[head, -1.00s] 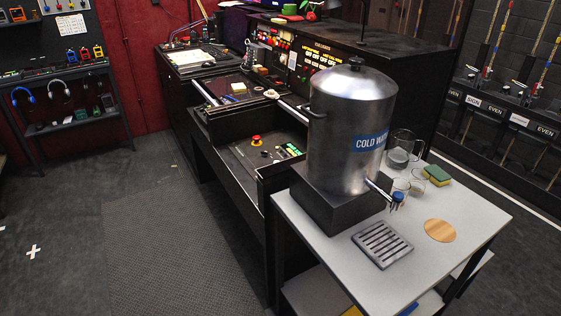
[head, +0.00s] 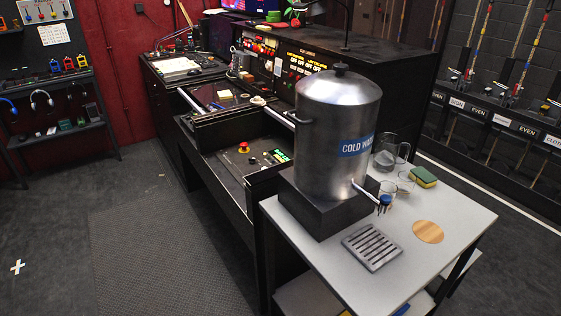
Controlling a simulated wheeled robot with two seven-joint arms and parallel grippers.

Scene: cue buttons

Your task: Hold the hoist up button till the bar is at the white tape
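Neither of my grippers is in the head view. A black control desk (head: 228,203) runs back from the centre. On its lower panel are a red mushroom button (head: 244,147) and several small buttons with green lit ones (head: 282,155). I cannot tell which button is the hoist up button. An upright panel with lit yellow and white labels (head: 305,65) stands on the desk behind. On the right, several ropes with coloured bands hang at a rail with labels such as EVEN (head: 475,115). No bar or white tape can be clearly made out.
A grey table (head: 440,205) at the right front carries a metal cold water urn (head: 338,110), a glass jug (head: 388,152), a sponge (head: 423,177) and a drip grate (head: 371,247). A shelf with headphones (head: 55,125) stands at left. The floor (head: 110,220) left of the desk is clear.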

